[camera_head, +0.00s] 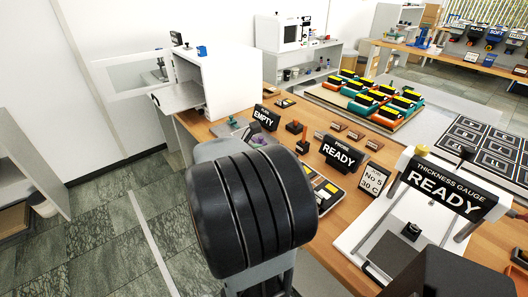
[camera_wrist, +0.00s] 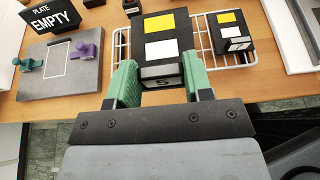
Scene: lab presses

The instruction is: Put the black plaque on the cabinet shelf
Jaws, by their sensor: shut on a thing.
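In the wrist view, my gripper (camera_wrist: 160,60) has its two green fingers on either side of a black plaque (camera_wrist: 186,38) and is shut on it. The plaque has a yellow label and a white label on top and a small number plate, seemingly 5, on its near end. It is at a white wire rack (camera_wrist: 203,64); whether it still touches the rack is unclear. In the head view, my dark arm link hides the gripper and this plaque. The white cabinet (camera_head: 232,78) stands at the back left with its front flap (camera_head: 180,97) lowered; its inside shelf is not clearly visible.
A second black plaque (camera_wrist: 233,32) lies on the rack at the right. A grey plate (camera_wrist: 52,72) with green and purple clamps and an EMPTY sign (camera_wrist: 52,18) are left. The READY sign (camera_head: 340,153) and thickness gauge (camera_head: 440,188) stand on the bench right of my arm.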

